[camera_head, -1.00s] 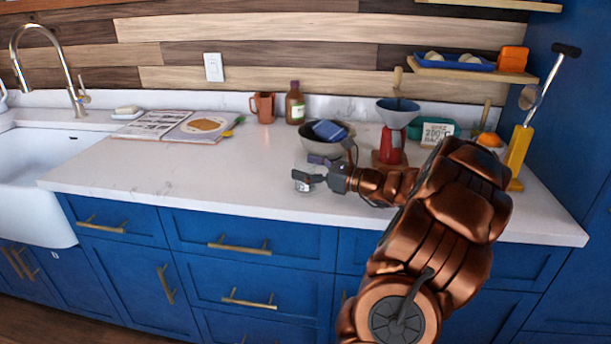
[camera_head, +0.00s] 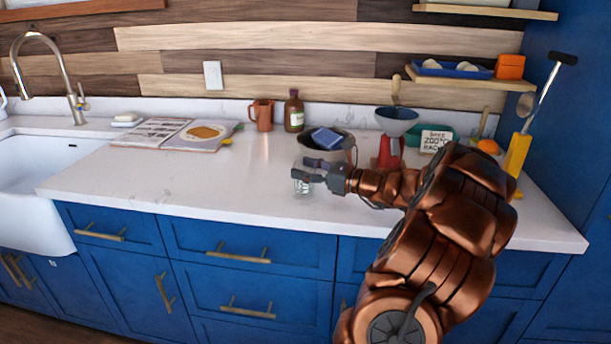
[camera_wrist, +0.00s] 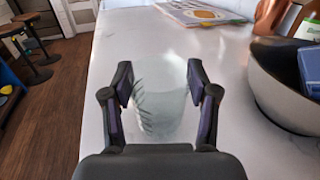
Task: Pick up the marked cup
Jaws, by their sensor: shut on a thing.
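A clear glass cup (camera_wrist: 160,97) with faint ribbed lines on its lower left stands upright between the two dark fingers of my gripper (camera_wrist: 160,88) in the wrist view. The fingers are shut on its left and right sides. In the head view the cup (camera_head: 301,184) is small and partly covered by my gripper (camera_head: 307,171), over the front middle of the counter. I cannot tell whether its base touches the counter. No clear mark on the cup can be made out.
A grey bowl (camera_wrist: 283,95) with a blue item in it is close on the right. The white counter (camera_head: 200,185) left of the cup is clear.

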